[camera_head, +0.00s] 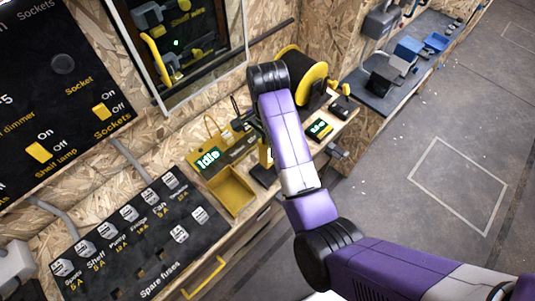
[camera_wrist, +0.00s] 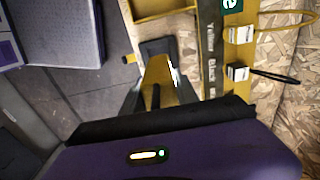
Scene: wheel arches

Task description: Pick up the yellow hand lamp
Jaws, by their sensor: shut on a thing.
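The yellow hand lamp (camera_wrist: 158,72) is in the wrist view, a yellow body with a dark end, between the fingers of my gripper (camera_wrist: 160,93). My gripper is shut on it. In the head view a strip of the lamp's yellow body (camera_head: 265,154) shows beside my purple arm, with a dark block (camera_head: 264,176) below it. The arm hides much of the lamp and most of my gripper there. I cannot tell whether the lamp touches the bench.
A yellow open bin (camera_head: 232,207) and a panel reading "Idle" (camera_head: 208,161) stand left of the lamp. A black and yellow reel (camera_head: 315,76) is behind my arm. A small device with a green display (camera_head: 319,129) lies to the right. Open floor (camera_head: 400,150) lies beyond the bench edge.

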